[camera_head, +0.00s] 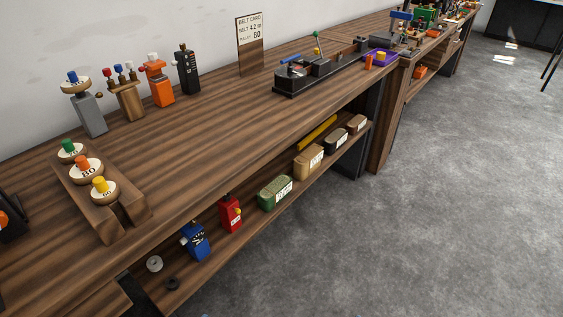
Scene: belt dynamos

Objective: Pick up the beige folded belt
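The beige folded belt (303,168) lies on the lower shelf of the long wooden bench, below the front edge of the top. It is a tan, block-shaped bundle with a white label on its front right end. A green bundle (272,195) lies on its near left side, and a dark brown bundle (333,139) is on its far right side. Neither of my grippers is in view.
A yellow bar (317,133) lies behind the bundles. A red device (229,213) and a blue one (195,243) stand nearer on the shelf. The bench top (200,150) overhangs the shelf. The grey floor (400,240) in front is clear.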

